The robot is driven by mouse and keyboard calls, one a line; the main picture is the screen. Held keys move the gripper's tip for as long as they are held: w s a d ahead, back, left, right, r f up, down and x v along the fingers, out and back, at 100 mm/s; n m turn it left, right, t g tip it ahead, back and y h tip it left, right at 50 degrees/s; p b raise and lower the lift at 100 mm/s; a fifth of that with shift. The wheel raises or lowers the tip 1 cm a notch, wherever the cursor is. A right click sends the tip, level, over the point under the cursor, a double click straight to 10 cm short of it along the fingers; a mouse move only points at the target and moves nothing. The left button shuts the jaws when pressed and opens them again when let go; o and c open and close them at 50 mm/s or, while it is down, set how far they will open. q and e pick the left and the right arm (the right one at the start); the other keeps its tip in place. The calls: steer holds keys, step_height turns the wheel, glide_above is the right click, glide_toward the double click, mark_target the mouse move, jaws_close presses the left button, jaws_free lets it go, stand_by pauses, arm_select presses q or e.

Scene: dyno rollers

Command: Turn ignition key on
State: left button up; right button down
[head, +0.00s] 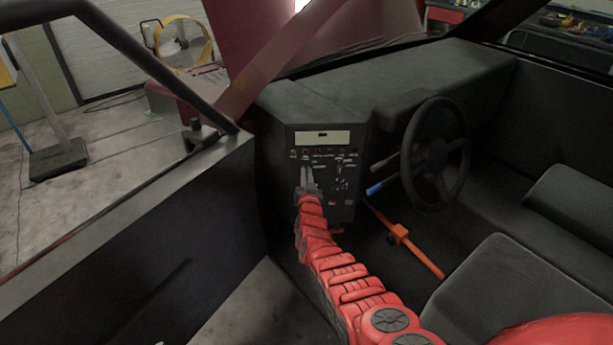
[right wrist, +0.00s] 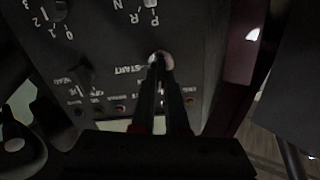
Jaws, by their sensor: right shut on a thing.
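My right gripper (head: 307,178) reaches to the black dashboard panel (head: 346,180), which has labelled switches and knobs. In the right wrist view, my right gripper (right wrist: 161,62) has its two narrow fingers close together at a small pale round part, the ignition key (right wrist: 167,61), beside the "START" lettering. The gripper is shut on the key at its fingertips. The fingers hide most of the key, so its turn angle cannot be told. My left gripper is not in view.
A black steering wheel (head: 434,154) stands right of the panel, with a blue-tipped lever (head: 382,186) beside it. An orange bar (head: 402,237) runs below. The open door (head: 130,225) is at the left, and a seat (head: 505,290) is at the lower right.

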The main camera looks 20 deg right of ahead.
steer(key=shift+d+f+m+b, duration=0.1)
steer(key=shift+m+b, duration=0.45)
steer(key=shift+m, duration=0.95)
steer(key=shift+d+f+m+b, duration=0.1)
steer(key=shift+m+b, duration=0.45)
steer(key=shift+m, duration=0.95)
steer(key=shift+r, duration=0.1)
steer(key=c, duration=0.9)
jaws_free()
steer(key=shift+s, duration=0.1)
